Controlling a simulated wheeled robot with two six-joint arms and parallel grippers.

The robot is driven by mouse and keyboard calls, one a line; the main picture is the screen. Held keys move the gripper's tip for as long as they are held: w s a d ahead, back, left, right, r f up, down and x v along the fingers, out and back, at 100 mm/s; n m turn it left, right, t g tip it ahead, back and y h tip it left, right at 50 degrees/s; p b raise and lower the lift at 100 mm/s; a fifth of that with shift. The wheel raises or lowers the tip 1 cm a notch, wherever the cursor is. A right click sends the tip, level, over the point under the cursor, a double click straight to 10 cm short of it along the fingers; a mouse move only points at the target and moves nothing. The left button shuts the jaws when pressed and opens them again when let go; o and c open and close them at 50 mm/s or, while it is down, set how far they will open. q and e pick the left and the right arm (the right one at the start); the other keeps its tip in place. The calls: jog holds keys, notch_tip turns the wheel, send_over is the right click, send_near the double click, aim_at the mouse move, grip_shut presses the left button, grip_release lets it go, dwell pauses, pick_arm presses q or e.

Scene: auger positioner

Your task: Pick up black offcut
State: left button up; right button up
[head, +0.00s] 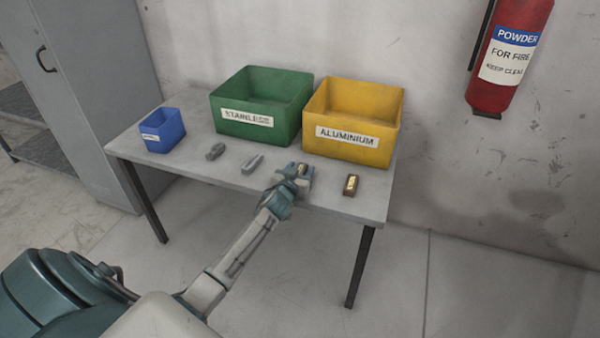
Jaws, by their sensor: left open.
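Several small offcuts lie in a row on the grey table (200,165) in the head view. The leftmost is a dark grey piece (215,151), the closest to black. To its right is a lighter grey piece (252,163). A brass-coloured piece (302,169) shows at my left gripper (300,171), partly hidden by its jaws. A brown and gold piece (351,185) lies further right. My left gripper is open over the table's front part, to the right of the dark grey piece and apart from it. I cannot tell whether the jaws touch the brass piece. My right gripper is out of view.
A small blue bin (163,138) stands at the table's left. A green bin (240,130) labelled for stainless and a yellow bin (350,145) labelled ALUMINIUM stand behind the offcuts. A grey cabinet (95,90) is at the left. A fire extinguisher (505,65) hangs on the wall.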

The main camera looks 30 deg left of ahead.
pick_arm(q)
jog(key=c, duration=1.1)
grip_shut()
jog(key=shift+r, duration=0.15)
